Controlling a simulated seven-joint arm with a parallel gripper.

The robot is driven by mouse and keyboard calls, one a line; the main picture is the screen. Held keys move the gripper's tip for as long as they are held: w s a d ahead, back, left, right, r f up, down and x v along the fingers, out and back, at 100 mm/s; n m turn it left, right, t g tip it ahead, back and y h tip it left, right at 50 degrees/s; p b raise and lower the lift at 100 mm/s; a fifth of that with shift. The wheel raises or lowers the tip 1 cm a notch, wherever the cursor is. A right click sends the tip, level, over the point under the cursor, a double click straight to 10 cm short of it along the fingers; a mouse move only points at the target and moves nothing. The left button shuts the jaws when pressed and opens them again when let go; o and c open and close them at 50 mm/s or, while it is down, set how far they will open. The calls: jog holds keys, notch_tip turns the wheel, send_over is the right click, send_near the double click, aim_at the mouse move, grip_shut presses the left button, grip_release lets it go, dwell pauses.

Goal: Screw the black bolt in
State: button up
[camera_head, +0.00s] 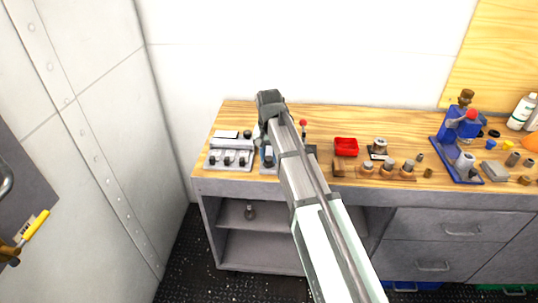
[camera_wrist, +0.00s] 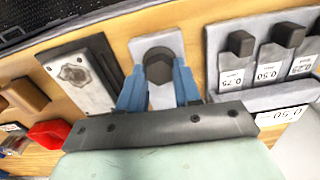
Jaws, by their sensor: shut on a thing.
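The black bolt (camera_wrist: 158,66) has a dark hexagonal head and stands on a light grey plate (camera_wrist: 160,100) in the wrist view. My gripper (camera_wrist: 158,78) has its two blue fingers on either side of the head, shut on it. The bolt's shank is hidden under the head, so I cannot tell how deep it sits. In the head view my gripper is mostly hidden by my arm; the dark bolt (camera_head: 268,158) shows just left of the arm, low over the bench.
A grey block (camera_head: 230,158) with several black-headed pieces stands left; its labels (camera_wrist: 232,78) show in the wrist view. A red tray (camera_head: 346,147), small parts and a blue stand (camera_head: 461,130) fill the bench's right.

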jog(key=m, duration=0.7)
jog(key=shift+w+r, duration=0.1)
jog(key=m, duration=0.7)
jog(key=shift+m, duration=0.3)
jog(key=m, duration=0.3)
jog(key=shift+m, duration=0.3)
jog(key=m, duration=0.3)
jog(key=shift+m, duration=0.4)
jog(key=m, duration=0.3)
jog(key=shift+m, duration=2.1)
